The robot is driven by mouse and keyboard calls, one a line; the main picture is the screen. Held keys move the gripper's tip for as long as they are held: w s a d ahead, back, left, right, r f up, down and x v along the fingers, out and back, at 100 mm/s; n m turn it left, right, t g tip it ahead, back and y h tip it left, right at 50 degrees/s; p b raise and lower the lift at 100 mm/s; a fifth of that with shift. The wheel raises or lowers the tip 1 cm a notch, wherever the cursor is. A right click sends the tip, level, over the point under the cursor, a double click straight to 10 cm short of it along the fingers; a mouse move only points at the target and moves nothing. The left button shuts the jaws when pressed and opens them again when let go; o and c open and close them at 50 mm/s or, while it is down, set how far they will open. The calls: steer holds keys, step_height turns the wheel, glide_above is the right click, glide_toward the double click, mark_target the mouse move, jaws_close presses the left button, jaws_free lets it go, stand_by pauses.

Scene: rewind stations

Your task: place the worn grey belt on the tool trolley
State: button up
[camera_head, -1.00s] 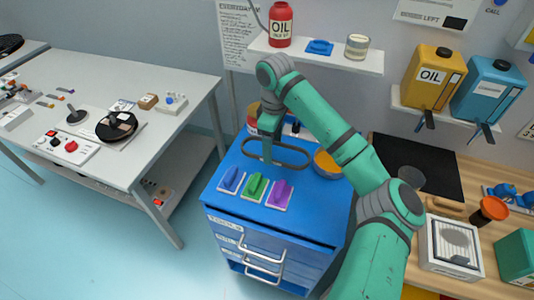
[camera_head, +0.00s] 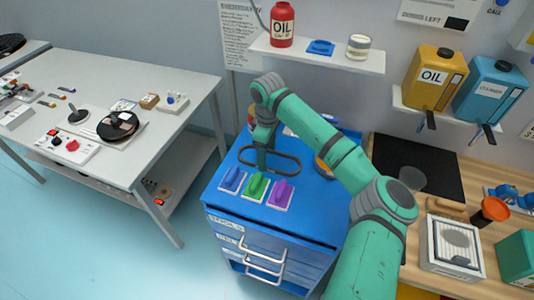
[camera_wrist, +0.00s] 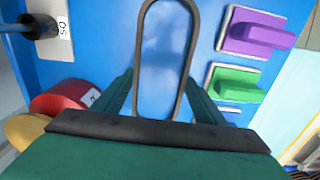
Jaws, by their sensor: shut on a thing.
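The worn grey belt (camera_head: 299,164) is a dark, thin oval loop over the top of the blue tool trolley (camera_head: 318,212). My gripper (camera_head: 262,161) points down over the trolley and is shut on the belt's left part. In the wrist view the belt (camera_wrist: 190,55) stretches away from between my fingers (camera_wrist: 162,95), with the blue trolley top behind it. The belt looks close to the trolley top, but I cannot tell whether it touches.
Blue (camera_head: 232,180), green (camera_head: 256,186) and purple (camera_head: 280,194) pieces sit along the trolley's front edge. A red can (camera_wrist: 70,98) and a yellow round thing (camera_wrist: 30,132) stand near my gripper. A wall shelf (camera_head: 310,56) is behind; a white table (camera_head: 160,150) is left.

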steer(key=o, duration=1)
steer(key=shift+o, duration=0.2)
step_height(320, 180, up, 12)
steer(key=shift+w, duration=0.15)
